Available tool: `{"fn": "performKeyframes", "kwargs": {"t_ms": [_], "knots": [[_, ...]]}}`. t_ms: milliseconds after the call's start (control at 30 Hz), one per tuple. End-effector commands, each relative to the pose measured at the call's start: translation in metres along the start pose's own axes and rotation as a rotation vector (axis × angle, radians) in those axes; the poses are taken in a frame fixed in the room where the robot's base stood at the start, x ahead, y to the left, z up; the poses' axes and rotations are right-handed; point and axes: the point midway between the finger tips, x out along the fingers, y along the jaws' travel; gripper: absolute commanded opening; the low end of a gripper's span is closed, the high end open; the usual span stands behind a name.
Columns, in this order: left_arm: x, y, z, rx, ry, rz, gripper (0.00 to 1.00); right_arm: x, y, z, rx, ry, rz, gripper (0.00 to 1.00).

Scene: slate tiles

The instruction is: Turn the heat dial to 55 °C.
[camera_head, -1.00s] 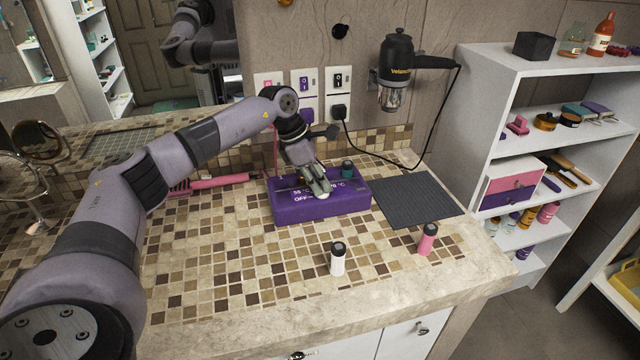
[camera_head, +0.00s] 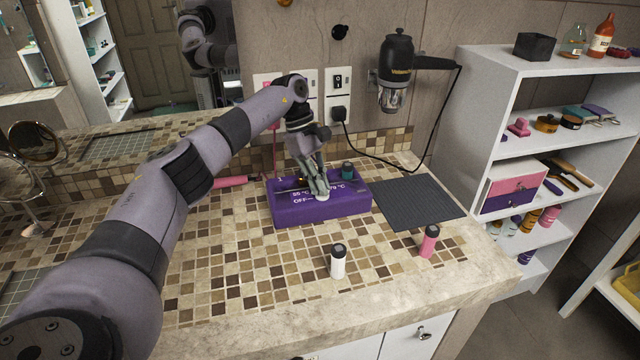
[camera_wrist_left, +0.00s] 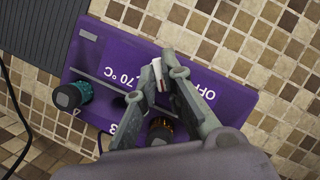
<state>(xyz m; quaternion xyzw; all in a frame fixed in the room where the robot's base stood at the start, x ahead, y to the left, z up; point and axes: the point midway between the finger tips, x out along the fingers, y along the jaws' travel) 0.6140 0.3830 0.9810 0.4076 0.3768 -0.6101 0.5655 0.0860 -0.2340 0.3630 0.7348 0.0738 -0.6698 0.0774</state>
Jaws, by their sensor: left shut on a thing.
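The purple heater box (camera_head: 335,211) stands on the tiled counter, with white markings for OFF, 55 °C and 70 °C on its top. My left gripper (camera_head: 317,187) points down over the box's front middle. Its fingers are shut on a small white dial (camera_head: 322,197) there. In the left wrist view the fingers (camera_wrist_left: 161,82) stand on either side of the white dial with a red mark (camera_wrist_left: 157,73), between the OFF and 70 °C labels of the box (camera_wrist_left: 226,95). The fingers hide part of the markings, and the exact dial setting cannot be told. My right gripper is out of view.
A teal-topped jar (camera_head: 347,170) is at the box's back right. A dark mat (camera_head: 418,200) lies to the right. A white bottle (camera_head: 338,262) and a pink bottle (camera_head: 429,241) stand in front. A pink tool (camera_head: 232,181) lies to the left. A hair dryer (camera_head: 396,62) hangs above.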

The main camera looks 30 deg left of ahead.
Motion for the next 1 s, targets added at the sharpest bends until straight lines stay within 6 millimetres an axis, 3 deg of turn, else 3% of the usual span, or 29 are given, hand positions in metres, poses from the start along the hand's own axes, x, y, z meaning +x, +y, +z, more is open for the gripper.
{"fn": "performKeyframes", "kwargs": {"t_ms": [500, 533, 800, 1000], "knots": [[0.0029, -0.0008, -0.0006, 0.018, 0.003, -0.014, 0.00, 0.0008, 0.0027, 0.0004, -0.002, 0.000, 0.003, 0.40], [0.0030, -0.0008, -0.0006, 0.018, 0.003, -0.014, 0.10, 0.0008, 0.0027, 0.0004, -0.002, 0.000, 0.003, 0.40], [0.0026, -0.0007, -0.0005, 0.017, 0.002, -0.013, 0.28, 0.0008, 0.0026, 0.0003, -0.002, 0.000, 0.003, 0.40], [0.0015, -0.0003, -0.0004, 0.017, 0.001, -0.010, 0.29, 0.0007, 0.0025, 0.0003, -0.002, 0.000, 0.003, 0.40]]}}
